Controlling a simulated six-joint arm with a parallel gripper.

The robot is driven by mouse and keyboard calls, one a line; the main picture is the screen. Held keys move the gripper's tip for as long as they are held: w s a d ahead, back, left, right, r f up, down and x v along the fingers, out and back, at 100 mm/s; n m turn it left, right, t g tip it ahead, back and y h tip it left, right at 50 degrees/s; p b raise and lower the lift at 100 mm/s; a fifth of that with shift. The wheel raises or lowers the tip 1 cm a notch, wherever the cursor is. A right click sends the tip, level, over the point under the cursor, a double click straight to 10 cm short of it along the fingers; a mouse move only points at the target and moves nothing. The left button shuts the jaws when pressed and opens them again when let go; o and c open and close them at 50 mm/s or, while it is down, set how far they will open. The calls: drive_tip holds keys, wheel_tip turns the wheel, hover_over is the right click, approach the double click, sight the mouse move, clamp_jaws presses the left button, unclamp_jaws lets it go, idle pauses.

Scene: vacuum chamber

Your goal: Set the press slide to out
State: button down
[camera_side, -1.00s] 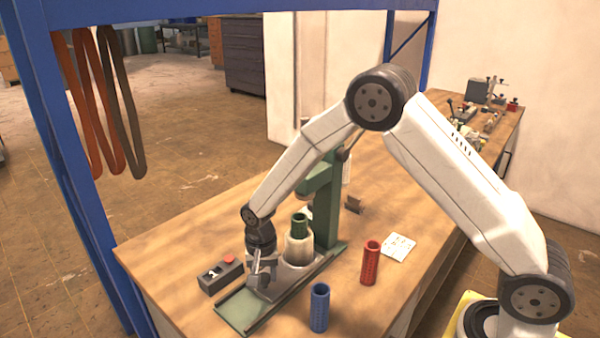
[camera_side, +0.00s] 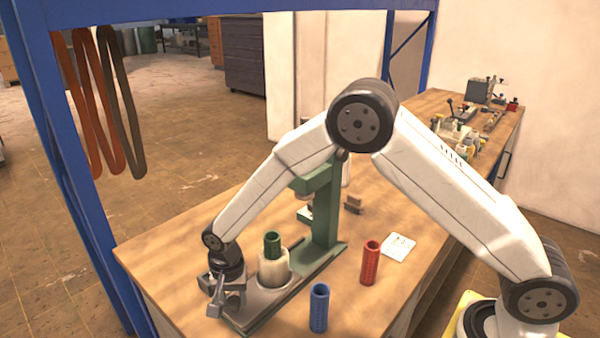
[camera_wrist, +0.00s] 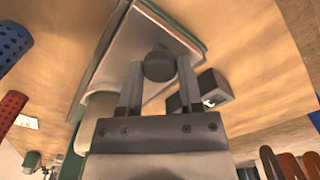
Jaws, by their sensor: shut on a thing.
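The green press (camera_side: 325,212) stands on the workbench. Its grey slide plate (camera_side: 266,296) lies at the front end of the green base rails, out from under the press head. The slide carries a cream holder (camera_side: 273,269) with a green perforated sleeve (camera_side: 272,244) upright in it. My gripper (camera_side: 216,305) is at the slide's front end. In the wrist view my gripper (camera_wrist: 159,78) has its two fingers on both sides of the slide's round dark knob (camera_wrist: 160,63), closed on it. The slide plate (camera_wrist: 125,48) reaches the rail end there.
A blue perforated sleeve (camera_side: 319,307) and a red one (camera_side: 370,263) stand right of the press, near a white card (camera_side: 398,246). A dark button box (camera_wrist: 210,88) sits beside the rails, mostly hidden in the side view. The blue frame (camera_side: 75,180) stands at left.

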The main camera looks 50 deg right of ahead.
drive_tip(key=shift+a, duration=0.3)
drive_tip(key=shift+c, duration=1.3)
unclamp_jaws()
drive_tip(key=shift+d, duration=0.1)
drive_tip(key=shift+r, duration=0.15)
drive_tip(key=shift+r, duration=3.8)
